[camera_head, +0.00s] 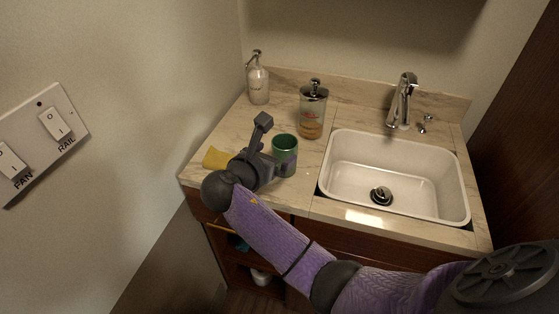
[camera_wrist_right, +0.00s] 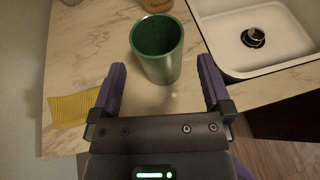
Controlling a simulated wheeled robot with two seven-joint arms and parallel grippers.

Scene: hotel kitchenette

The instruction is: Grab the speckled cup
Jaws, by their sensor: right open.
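The cup (camera_head: 285,149) is green, with specks on its inside, and stands upright on the counter left of the sink. It also shows in the right wrist view (camera_wrist_right: 157,50), just beyond and between the fingers. My right gripper (camera_head: 270,160) is at the near left side of the cup, partly covering its lower part. In the right wrist view my right gripper (camera_wrist_right: 160,88) is open, with one purple finger on each side and nothing held. My left gripper is not in view.
A yellow cloth (camera_head: 216,158) lies at the counter's left edge. A soap bottle (camera_head: 258,82) and a lidded jar (camera_head: 312,112) stand behind the cup. A white sink (camera_head: 345,185) with a chrome faucet (camera_head: 402,101) is to the right.

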